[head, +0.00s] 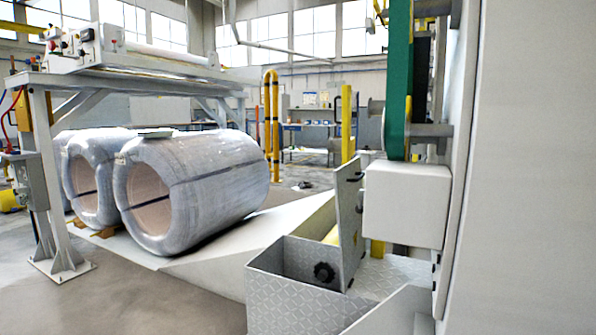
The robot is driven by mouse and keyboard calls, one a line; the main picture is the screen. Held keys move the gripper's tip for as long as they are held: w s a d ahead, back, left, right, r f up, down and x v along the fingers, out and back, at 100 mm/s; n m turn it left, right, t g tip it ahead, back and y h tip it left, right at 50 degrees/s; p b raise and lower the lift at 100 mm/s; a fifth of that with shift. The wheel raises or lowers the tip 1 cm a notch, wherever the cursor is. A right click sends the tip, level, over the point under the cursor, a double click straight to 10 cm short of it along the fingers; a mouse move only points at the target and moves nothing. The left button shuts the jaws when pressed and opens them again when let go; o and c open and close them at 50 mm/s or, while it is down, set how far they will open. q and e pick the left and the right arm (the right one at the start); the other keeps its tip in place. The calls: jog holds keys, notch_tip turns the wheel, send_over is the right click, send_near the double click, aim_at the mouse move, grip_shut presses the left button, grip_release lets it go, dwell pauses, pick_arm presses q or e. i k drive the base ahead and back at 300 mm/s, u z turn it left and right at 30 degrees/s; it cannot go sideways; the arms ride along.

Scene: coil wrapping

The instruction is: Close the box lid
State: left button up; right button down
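A grey metal box (296,312) with a diamond-plate pattern stands at the lower middle of the head view. Its lid seems to be the grey panel (349,232) standing nearly upright at the box's right side, so the box is open at the top. Small black handles or latches show on the panel's edge. Neither of my grippers is in view.
Wrapped coils (205,185) lie at the left on a sloped plate, under a grey metal frame (48,215). A large light-grey machine wall (530,190) fills the right side. A white block (405,203) juts out right of the lid. Grey floor (140,295) is clear at lower left.

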aim_at(348, 178)
jog(key=u, duration=0.4)
jog(key=i, duration=1.05)
jog(key=z, duration=0.1)
